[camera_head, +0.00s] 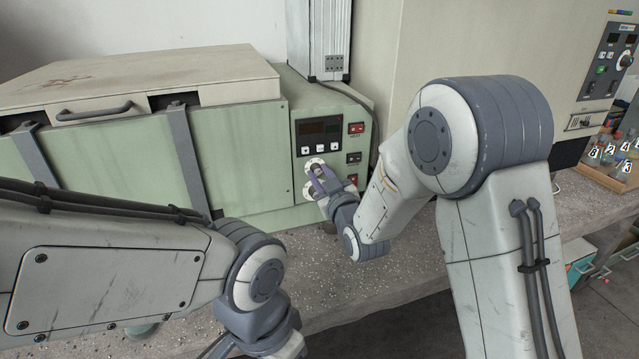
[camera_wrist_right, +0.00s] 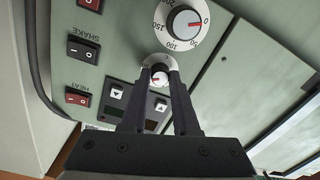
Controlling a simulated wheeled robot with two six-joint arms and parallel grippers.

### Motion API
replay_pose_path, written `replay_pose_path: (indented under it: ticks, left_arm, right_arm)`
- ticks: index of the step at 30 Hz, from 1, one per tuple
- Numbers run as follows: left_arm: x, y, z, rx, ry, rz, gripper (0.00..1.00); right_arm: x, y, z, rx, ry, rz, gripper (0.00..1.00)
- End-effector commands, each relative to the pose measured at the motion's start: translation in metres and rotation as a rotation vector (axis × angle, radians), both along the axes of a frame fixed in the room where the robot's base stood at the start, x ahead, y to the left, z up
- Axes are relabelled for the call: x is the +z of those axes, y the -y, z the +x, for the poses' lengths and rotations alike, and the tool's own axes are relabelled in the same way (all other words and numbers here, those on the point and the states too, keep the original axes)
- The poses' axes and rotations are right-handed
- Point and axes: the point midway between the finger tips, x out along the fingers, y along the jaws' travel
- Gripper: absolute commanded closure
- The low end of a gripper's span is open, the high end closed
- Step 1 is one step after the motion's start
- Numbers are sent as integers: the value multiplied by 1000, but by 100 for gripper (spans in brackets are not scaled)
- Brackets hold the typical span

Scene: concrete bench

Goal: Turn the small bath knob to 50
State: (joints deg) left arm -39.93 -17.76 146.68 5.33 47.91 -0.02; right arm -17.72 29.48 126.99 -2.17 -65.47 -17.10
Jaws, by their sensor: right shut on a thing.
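The small bath knob (camera_wrist_right: 160,75) is white with a red mark and sits between the fingers of my right gripper (camera_wrist_right: 159,74) in the wrist view. Its dial plate (camera_head: 314,163) shows below the display in the head view, partly covered by the fingers. My right gripper (camera_head: 319,179) is shut on this knob at the panel. The small dial's scale is mostly hidden, so I cannot read its setting. My left arm lies low at the left in the head view; its gripper is out of frame.
A larger knob (camera_wrist_right: 186,22) is close by, its red mark near 0. It is partly hidden in the head view (camera_head: 308,191). Rocker switches (camera_head: 356,128) line the panel's right side. The green bath housing (camera_head: 240,150) stands on the speckled bench (camera_head: 400,275).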

Motion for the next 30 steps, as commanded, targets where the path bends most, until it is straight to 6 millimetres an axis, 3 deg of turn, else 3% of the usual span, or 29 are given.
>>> replay_pose_path:
  ticks: [6, 30]
  left_arm:
    - [-21, 0, 0, 0, 0, 0, 100]
    - [-72, 0, 0, 0, 0, 0, 100]
  right_arm:
    - [-3, -1, 0, 2, 66, -196, 100]
    - [-2, -2, -1, 2, 302, -918, 100]
